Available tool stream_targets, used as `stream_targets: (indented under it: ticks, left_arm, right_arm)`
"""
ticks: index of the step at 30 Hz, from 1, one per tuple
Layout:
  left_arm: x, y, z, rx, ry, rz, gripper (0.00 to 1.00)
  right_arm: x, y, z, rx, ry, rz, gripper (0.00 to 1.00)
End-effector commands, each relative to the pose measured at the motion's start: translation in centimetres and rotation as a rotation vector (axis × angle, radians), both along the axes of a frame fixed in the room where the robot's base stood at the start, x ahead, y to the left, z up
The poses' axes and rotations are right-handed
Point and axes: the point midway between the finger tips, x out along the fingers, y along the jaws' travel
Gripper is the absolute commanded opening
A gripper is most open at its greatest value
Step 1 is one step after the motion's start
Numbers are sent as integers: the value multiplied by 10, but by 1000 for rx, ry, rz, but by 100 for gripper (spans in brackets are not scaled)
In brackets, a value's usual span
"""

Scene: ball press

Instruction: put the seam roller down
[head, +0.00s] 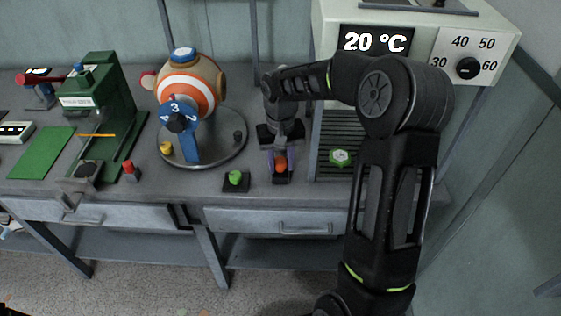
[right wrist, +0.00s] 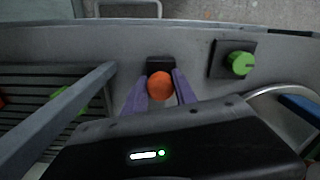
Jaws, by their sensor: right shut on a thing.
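The seam roller appears to be the thing with the round orange top (head: 280,163) between my right gripper's purple fingers; its lower part is hidden. My right gripper (head: 280,165) points down near the bench's front edge and is shut on it. In the right wrist view the orange top (right wrist: 160,86) sits between the two fingers (right wrist: 160,92). A small black block (head: 282,178) is directly below or just in front of it. I cannot tell whether the roller touches this block. My left gripper is not in view.
A green knob on a black pad (head: 236,178) stands just left of the gripper. A round plate (head: 215,158) carries a striped ball further left. A grey machine with a slatted grille (head: 330,172) and a green piece (head: 340,157) stands right. A green press (head: 105,105) is far left.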

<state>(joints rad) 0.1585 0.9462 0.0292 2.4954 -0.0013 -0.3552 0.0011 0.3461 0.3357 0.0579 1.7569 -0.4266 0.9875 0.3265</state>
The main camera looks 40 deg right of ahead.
Motion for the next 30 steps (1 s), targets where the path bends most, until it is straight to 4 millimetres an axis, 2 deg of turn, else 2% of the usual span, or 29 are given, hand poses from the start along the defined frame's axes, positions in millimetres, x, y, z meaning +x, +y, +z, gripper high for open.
stream_targets:
  ticks: [1, 9, 21, 26, 30]
  left_arm:
    - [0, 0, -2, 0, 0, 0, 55]
    - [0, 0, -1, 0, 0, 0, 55]
    - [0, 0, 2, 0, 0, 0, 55]
    - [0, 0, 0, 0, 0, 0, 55]
    - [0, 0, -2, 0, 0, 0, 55]
  right_arm:
    - [0, 0, -2, 0, 1, 0, 34]
    - [0, 0, -2, 0, 1, 0, 55]
    - [0, 0, 4, 0, -1, 0, 55]
    - [1, 0, 23, -2, -4, 0, 55]
    - [1, 0, 50, -2, -5, 1, 55]
